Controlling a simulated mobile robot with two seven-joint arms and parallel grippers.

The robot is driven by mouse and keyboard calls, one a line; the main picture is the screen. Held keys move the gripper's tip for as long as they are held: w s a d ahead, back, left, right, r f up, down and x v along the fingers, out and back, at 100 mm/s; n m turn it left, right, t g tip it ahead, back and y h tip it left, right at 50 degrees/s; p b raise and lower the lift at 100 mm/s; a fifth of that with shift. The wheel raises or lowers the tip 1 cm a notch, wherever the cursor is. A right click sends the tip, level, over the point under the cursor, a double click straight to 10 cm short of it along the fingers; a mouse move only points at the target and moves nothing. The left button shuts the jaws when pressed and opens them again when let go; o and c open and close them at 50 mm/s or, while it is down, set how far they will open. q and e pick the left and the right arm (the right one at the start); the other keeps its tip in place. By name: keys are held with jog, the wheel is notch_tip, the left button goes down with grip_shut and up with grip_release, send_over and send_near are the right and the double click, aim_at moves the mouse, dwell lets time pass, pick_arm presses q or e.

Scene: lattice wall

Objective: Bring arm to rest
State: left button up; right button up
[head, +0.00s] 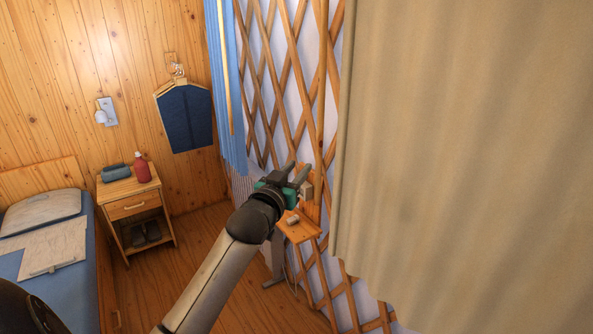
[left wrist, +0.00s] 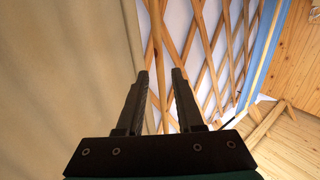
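My left arm reaches up from the bottom of the head view. Its gripper (head: 297,170) is in front of the lattice wall (head: 282,75), above a small wooden shelf (head: 299,229). In the left wrist view the two dark fingers of the left gripper (left wrist: 161,76) stand apart with nothing between them, so it is open and empty. The lattice wall (left wrist: 190,35) shows behind the fingertips. I cannot tell how far the fingertips are from it. My right gripper is in neither view.
A beige curtain (head: 455,140) hangs close on the right. A blue curtain (head: 228,90) hangs beyond the gripper. At left are a bed (head: 62,268) and a nightstand (head: 133,206) with a red bottle (head: 141,170). Wooden floor (head: 205,235) is clear between nightstand and arm.

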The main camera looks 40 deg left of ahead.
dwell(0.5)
pick_arm(q)
jog(key=s+d+f+m+g+h+b, duration=0.1)
jog(key=s+d+f+g+b, duration=0.2)
jog(key=f, duration=1.2)
jog(key=s+d+f+g+h+b, duration=0.1)
jog(key=s+d+f+g+b, duration=0.2)
jog(key=f, duration=1.2)
jog(key=s+d+f+m+g+h+b, duration=0.1)
jog(key=s+f+g+b, duration=0.3)
jog(key=f, duration=1.2)
jog(key=s+d+f+m+g+b, duration=0.1)
jog(key=s+d+f+b, duration=0.15)
jog(key=s+f, duration=0.65)
jog(key=s+d+f+g+b, duration=0.1)
jog(key=s+d+f, duration=0.3)
jog(key=s+f, duration=0.45)
jog(key=s+d+f+g+b, duration=0.1)
jog(key=s+d+f, duration=0.1)
jog(key=s+f, duration=0.2)
jog(key=s+d+f+m+g+h+b, duration=0.1)
jog(key=s+f, duration=0.3)
jog(key=s, duration=0.6)
jog(key=s+d+f+m+g+b, duration=0.1)
jog(key=s+d+f+g, duration=0.1)
jog(key=s+f, duration=0.2)
jog(key=s, duration=0.3)
jog(key=shift+s+d+b, duration=0.25)
jog(key=shift+d+b, duration=0.05)
jog(key=shift+b, duration=0.05)
